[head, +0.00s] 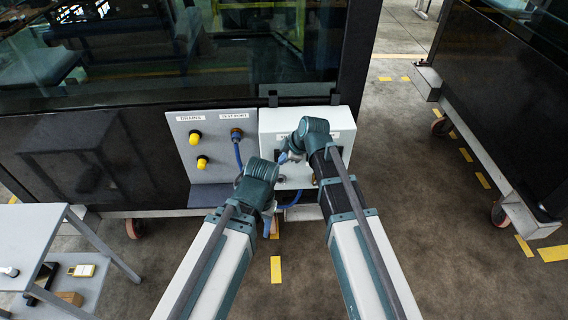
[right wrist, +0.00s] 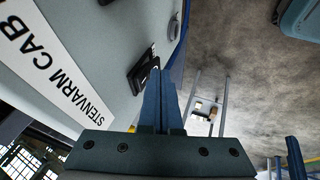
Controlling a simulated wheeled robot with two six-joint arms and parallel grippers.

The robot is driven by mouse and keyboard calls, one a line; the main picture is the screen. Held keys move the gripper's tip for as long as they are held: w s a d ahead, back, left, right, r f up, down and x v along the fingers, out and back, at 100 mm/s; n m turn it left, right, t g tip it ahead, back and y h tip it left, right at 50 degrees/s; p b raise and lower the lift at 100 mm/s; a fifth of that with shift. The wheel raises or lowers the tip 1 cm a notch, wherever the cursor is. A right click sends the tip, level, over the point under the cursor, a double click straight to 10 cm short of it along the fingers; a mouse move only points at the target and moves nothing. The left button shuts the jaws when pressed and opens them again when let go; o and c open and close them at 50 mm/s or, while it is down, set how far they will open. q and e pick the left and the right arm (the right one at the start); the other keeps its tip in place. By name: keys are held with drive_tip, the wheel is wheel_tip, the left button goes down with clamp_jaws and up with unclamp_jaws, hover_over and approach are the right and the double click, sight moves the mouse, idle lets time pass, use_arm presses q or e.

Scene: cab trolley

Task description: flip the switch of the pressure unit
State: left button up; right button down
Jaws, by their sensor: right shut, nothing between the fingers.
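The pressure unit (head: 345,116) is a white box hung on the dark cab wall, largely covered by my right arm in the head view. In the right wrist view its pale face (right wrist: 112,20) carries a label reading "STENVARM CAB". A black switch-like fitting (right wrist: 140,75) sits on that face, partly hidden behind my fingers. My right gripper (head: 285,158) is in front of the unit. Its blue fingers (right wrist: 166,75) are together and empty, with the tips close beside the black fitting; contact cannot be told. My left gripper (head: 268,222) hangs low, left of the unit's lower edge; its jaws are unclear.
A grey panel (head: 215,160) left of the unit has two yellow knobs (head: 196,138) marked "DRAINS" and a test port (head: 236,134) with a blue hose (head: 238,155). A grey table (head: 30,225) stands at lower left. Another dark trolley (head: 500,90) stands at right, with open floor between.

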drive_tip(key=shift+w+f+t+b, duration=0.15)
drive_tip(key=shift+f+t+b, duration=0.05)
drive_tip(key=shift+t+b, duration=0.25)
drive_tip(key=shift+r, duration=0.1)
drive_tip(key=shift+r+p, duration=0.75)
